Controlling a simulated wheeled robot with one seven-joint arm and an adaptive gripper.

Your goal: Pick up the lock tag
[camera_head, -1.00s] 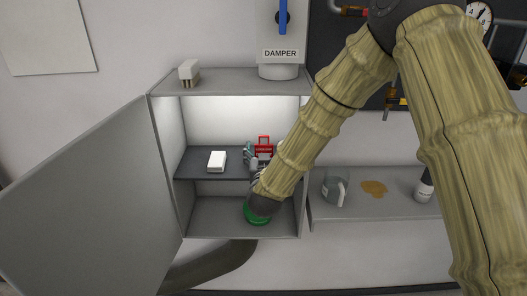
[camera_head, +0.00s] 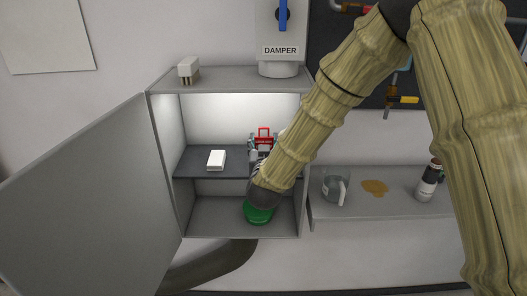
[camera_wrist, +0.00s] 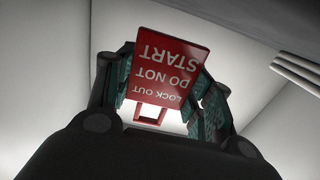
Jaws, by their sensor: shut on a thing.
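The lock tag (camera_head: 263,141) is a red card with a loop at one end, above the dark middle shelf of the open cabinet. In the wrist view the tag (camera_wrist: 168,66) reads "LOCK OUT DO NOT START" upside down. My gripper (camera_head: 261,147) reaches into the cabinet, partly hidden by my own arm. In the wrist view its teal-padded fingers (camera_wrist: 162,90) stand on either side of the tag and are shut on it. Whether the tag still touches the shelf is hidden.
A white box (camera_head: 216,160) lies on the middle shelf (camera_head: 190,168), left of my gripper. A green round object (camera_head: 258,215) sits on the cabinet floor below my wrist. The cabinet door (camera_head: 95,200) stands open left. A glass mug (camera_head: 335,187) and a bottle (camera_head: 427,182) stand on the right ledge.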

